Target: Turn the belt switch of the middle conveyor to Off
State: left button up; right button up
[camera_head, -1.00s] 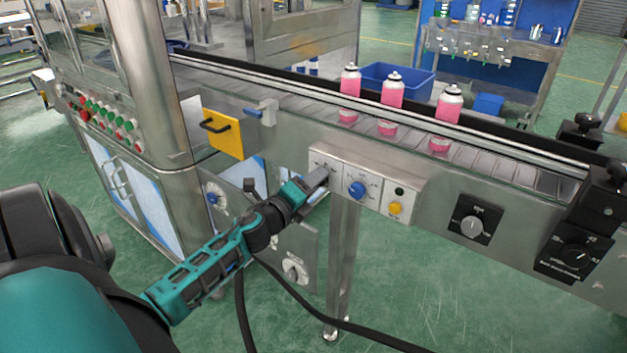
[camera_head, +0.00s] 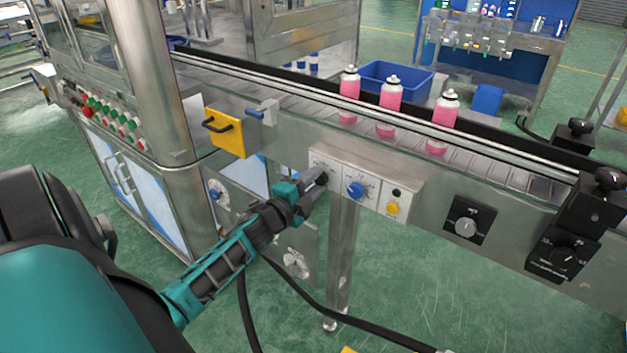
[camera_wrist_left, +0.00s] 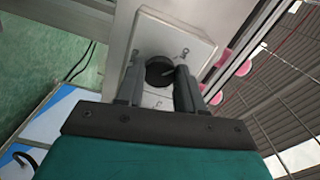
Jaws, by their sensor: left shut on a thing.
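The middle conveyor (camera_head: 300,105) carries a white control panel on its near side. My left gripper (camera_head: 324,178) is at the leftmost switch of that panel. In the left wrist view, the black round knob (camera_wrist_left: 159,71) sits on a white plate (camera_wrist_left: 148,29) with small markings around it. The two fingers of the left gripper (camera_wrist_left: 158,85) are on either side of the knob, shut on it. In the head view the gripper hides most of this knob. The markings are too small to read. The right gripper is not in view.
A blue knob (camera_head: 356,190) and a yellow button (camera_head: 392,208) are just right of the gripper. A yellow guard (camera_head: 226,133) juts out at left.

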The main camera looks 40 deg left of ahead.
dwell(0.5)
pick_arm(q)
jog(key=o, duration=1)
jog(key=shift+o, duration=0.2)
jog(key=s+d, duration=0.1)
jog(key=s, duration=1.1)
jog(key=shift+s+d, duration=0.2)
jog(key=shift+s, duration=0.2)
jog(key=s+d+f+n+g+h, duration=0.1)
jog(key=d+f+n, duration=0.3)
jog(key=d, duration=0.4)
jog(key=s+d+f+n+g+h+p, duration=0.1)
jog(key=s+d+f+n+g, duration=0.2)
jog(key=d, duration=0.5)
jog(key=s+d+f+n+g+h, duration=0.2)
jog(key=d+f+n+g, duration=0.1)
jog(key=d, duration=0.5)
notch_tip(320, 180, down, 2)
jog(key=shift+s+d+f+n, duration=0.1)
jog(key=shift+s+d+n, duration=0.1)
jog(key=shift+n, duration=0.7)
jog(key=shift+c, duration=0.4)
